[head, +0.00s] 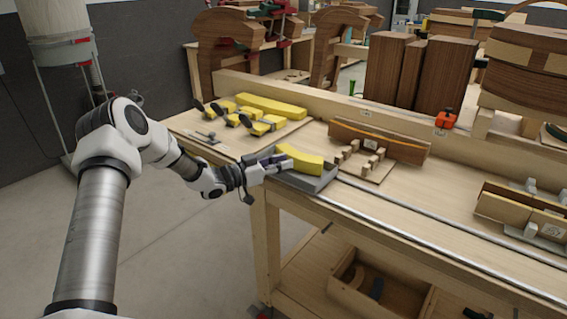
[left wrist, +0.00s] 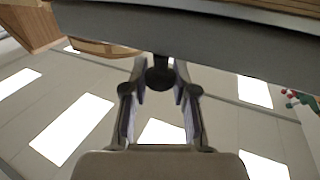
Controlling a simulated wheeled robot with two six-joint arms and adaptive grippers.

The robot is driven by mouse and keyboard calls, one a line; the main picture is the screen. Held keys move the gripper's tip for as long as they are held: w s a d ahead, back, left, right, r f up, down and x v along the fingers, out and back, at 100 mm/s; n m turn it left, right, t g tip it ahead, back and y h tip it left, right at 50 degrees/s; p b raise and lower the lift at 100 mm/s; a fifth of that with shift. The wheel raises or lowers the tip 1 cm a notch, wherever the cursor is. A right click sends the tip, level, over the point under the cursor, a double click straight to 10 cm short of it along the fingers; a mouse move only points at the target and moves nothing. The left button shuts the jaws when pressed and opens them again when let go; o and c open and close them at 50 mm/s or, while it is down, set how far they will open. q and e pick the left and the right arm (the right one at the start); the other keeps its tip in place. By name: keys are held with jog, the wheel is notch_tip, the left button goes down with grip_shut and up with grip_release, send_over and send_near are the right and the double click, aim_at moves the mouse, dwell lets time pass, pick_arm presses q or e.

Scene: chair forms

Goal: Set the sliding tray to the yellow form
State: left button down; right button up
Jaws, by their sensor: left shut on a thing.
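The grey sliding tray (head: 318,183) sits on the rail at the left end of the bench's front edge. A yellow curved block (head: 300,160) lies in it. My left gripper (head: 280,161) is at the tray's left side. In the left wrist view, my left gripper (left wrist: 160,82) is shut on a dark round knob (left wrist: 159,74) below the tray's grey edge (left wrist: 200,45). Several yellow forms (head: 262,125) with dark clamps lie on a board to the left, behind the tray, with a longer yellow curved piece (head: 272,107). My right gripper is not in view.
Metal rails (head: 420,240) run right along the bench front and look clear. A brown form with an orange strip (head: 380,140) and wooden blocks (head: 360,160) stand right of the tray. Another clamped form (head: 525,210) is at far right. An open wooden box (head: 375,290) sits below.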

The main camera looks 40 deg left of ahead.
pick_arm(q)
jog(key=shift+a+r, duration=0.15)
jog(key=c, duration=0.9)
grip_release()
jog(key=shift+a, duration=0.2)
jog(key=shift+s, duration=0.1)
jog(key=v, duration=0.7)
jog(key=shift+s+a, duration=0.1)
